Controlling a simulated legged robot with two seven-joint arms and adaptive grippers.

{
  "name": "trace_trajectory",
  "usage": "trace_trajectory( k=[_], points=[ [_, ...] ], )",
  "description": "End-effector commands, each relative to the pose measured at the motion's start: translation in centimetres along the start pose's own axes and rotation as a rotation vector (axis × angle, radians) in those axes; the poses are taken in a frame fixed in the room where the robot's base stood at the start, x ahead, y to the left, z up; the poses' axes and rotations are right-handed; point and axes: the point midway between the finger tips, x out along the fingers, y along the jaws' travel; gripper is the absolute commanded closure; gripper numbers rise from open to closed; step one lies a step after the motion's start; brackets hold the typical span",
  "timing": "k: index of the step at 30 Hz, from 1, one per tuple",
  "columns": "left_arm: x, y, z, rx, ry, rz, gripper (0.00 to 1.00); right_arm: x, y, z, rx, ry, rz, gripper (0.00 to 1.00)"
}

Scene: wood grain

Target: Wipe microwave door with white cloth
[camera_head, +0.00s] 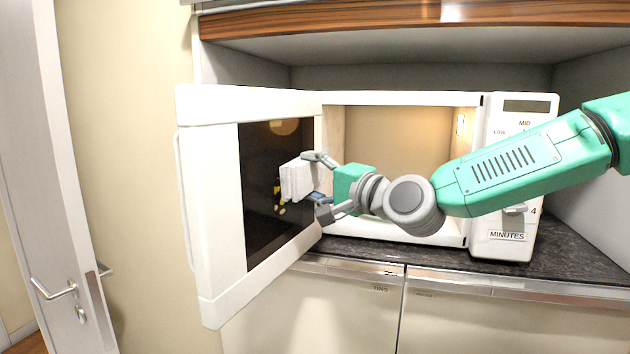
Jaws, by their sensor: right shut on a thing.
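The white microwave (400,97) stands in a counter niche with its door (210,215) swung open to the left. The door's inner side, with a dark window (262,215), faces me. My right gripper (312,178) reaches in from the right, across the front of the microwave. It is shut on the white cloth (297,180), a small folded block in front of the dark window. I cannot tell for certain whether the cloth touches the glass. My left gripper is not in view.
The lit microwave cavity (400,140) is open behind my right arm. A control panel (510,220) is at its right. A dark countertop (365,250) lies below, above cabinet fronts (310,310). A wooden shelf edge (400,20) runs overhead. A door with a handle (55,290) is at far left.

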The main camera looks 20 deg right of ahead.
Motion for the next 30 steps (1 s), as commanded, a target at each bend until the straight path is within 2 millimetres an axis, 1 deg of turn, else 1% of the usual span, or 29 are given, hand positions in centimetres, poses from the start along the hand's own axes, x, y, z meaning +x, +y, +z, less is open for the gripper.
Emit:
trace_trajectory(
  k=[12,19,27,30],
  points=[
    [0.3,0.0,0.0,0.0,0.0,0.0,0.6,-0.9,-0.4,3.3,-0.002,-0.008,0.0,0.73],
    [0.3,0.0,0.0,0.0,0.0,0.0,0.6,-1.2,-0.5,4.0,-0.001,-0.007,-0.001,0.73],
    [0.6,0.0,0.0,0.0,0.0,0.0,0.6,-2.2,-0.7,6.1,-0.003,-0.008,-0.001,0.73],
    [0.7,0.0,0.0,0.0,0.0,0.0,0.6,-2.5,-0.7,6.6,-0.001,-0.006,-0.001,0.73]
  ],
)
